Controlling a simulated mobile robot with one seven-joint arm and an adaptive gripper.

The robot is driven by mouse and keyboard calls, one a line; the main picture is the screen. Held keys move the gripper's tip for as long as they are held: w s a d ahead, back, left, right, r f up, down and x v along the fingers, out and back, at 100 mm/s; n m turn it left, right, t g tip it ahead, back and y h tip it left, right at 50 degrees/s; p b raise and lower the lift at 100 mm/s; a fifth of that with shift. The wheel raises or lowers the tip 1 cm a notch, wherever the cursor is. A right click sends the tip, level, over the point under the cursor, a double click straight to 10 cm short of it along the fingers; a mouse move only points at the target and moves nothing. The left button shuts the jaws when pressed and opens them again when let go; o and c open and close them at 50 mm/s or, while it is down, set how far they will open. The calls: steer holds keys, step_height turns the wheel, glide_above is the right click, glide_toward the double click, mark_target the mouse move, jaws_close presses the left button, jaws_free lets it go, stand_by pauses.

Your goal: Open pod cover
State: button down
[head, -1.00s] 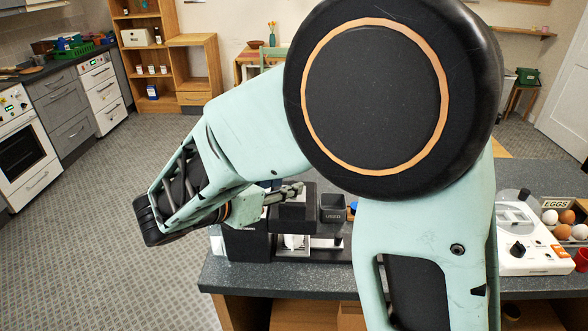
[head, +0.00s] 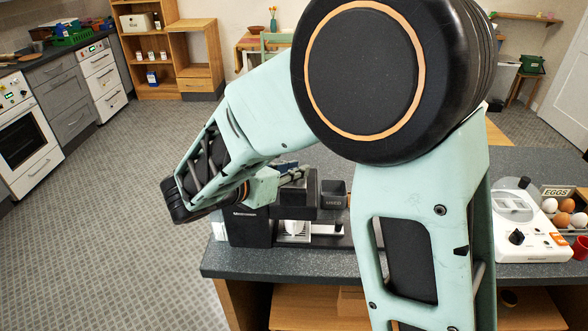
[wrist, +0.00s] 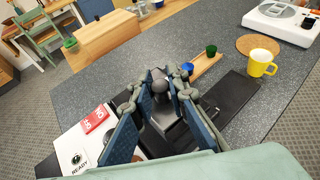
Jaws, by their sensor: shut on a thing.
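A black pod machine (head: 248,232) stands on the dark counter, with a white cup (head: 293,228) under its head. My gripper (head: 298,172) is at the top of the machine, reaching in from the left. In the wrist view my gripper (wrist: 160,76) has its blue fingers closed around a dark rounded knob (wrist: 160,87), which looks like the handle of the pod cover. A dark upright part beside the fingertips in the head view looks like the pod cover (head: 312,186), but its exact angle is unclear. The fingers hide part of it.
A white egg cooker (head: 520,238) and eggs (head: 565,206) are farther right. In the wrist view a yellow mug (wrist: 261,63) stands beyond a dark tray (wrist: 232,98).

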steer(key=shift+w+a, duration=0.1)
steer(key=shift+w, duration=0.05)
steer(key=w, duration=0.6)
steer(key=shift+w+r, duration=0.1)
steer(key=shift+w, duration=0.2)
steer(key=c, duration=2.3)
jaws_free()
steer(key=o, duration=0.4)
steer(key=shift+w, duration=0.2)
steer(key=shift+s, duration=0.1)
